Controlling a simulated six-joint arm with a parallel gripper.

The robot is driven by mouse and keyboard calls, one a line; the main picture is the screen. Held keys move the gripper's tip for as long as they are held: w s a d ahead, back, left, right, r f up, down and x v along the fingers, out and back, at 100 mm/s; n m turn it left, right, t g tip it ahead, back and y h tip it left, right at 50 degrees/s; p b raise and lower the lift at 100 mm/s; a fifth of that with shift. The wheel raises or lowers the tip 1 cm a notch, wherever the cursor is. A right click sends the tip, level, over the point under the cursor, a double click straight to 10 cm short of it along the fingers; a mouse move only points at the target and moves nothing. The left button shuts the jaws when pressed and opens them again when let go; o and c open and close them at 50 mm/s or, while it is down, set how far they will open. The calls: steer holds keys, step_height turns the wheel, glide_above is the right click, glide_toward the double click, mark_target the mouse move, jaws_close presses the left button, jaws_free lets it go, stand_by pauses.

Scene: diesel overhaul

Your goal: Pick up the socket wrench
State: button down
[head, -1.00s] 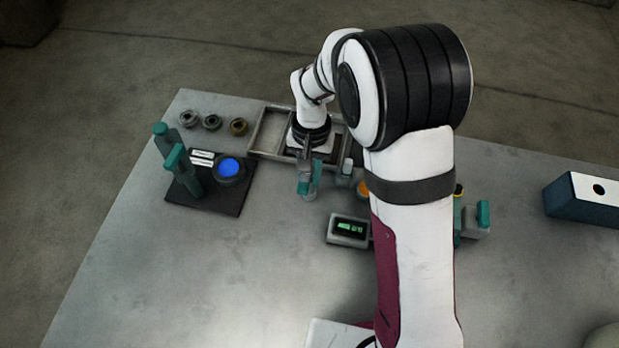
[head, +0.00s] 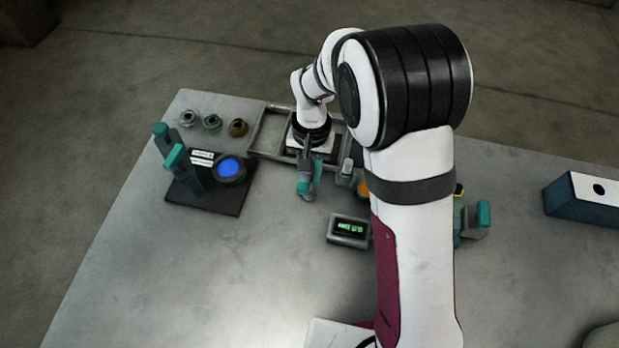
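My gripper (head: 308,177) points down at the front edge of a divided tray (head: 266,132). Its fingers are small in this view. Teal and grey parts show at its lower end, and I cannot tell whether they are fingertips or part of a tool. I cannot clearly make out the socket wrench; it may be in or under the gripper or hidden by my arm. Whether the fingers are shut on anything is not clear. A small grey upright piece (head: 346,173) stands just right of the gripper.
A black stand (head: 222,198) with teal posts and a blue disc is at left. Three ring-shaped parts (head: 212,123) lie behind it. A display box (head: 349,230) with green digits is in front. Teal-and-grey equipment (head: 472,220) and a blue box (head: 585,197) are at right. The table's front left is clear.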

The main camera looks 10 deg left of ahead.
steer(key=r, duration=0.4)
steer(key=shift+d+r, duration=0.3)
steer(key=shift+d, duration=0.05)
steer(key=d+r, duration=0.6)
steer(key=d, duration=0.5)
steer(key=shift+s+r, duration=0.15)
steer(key=shift+r, duration=0.05)
steer(key=c, duration=1.4)
jaws_free()
steer(key=shift+c, duration=0.2)
jaws_close()
